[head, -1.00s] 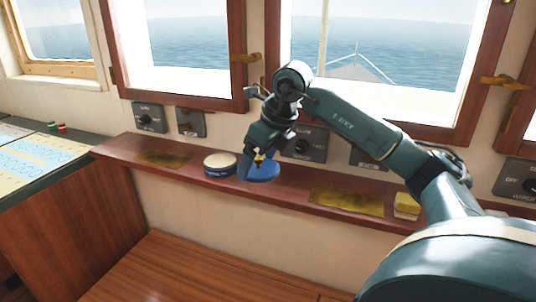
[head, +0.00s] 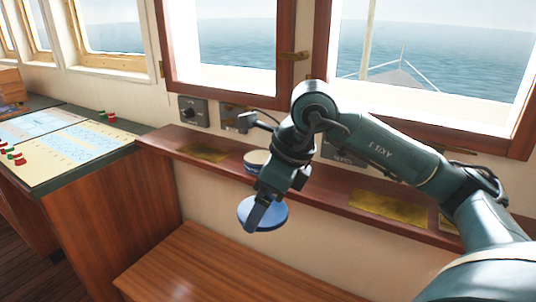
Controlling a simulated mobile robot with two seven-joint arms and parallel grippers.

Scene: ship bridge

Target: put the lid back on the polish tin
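The polish tin (head: 256,157), round with a cream top and a blue side, stands on the narrow wooden shelf under the windows, partly hidden by my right arm. The round blue lid (head: 272,216) is in my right gripper (head: 258,212), in front of and below the shelf edge in the picture, apart from the tin. The gripper looks shut on the lid; one dark finger lies across its face. My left gripper is out of view.
Yellowish cloths lie on the shelf (head: 320,185), one left of the tin (head: 205,154) and one to the right (head: 380,206). A yellow block (head: 447,224) is partly hidden by my arm. A wooden bench (head: 220,270) is below; a chart console (head: 70,150) stands left.

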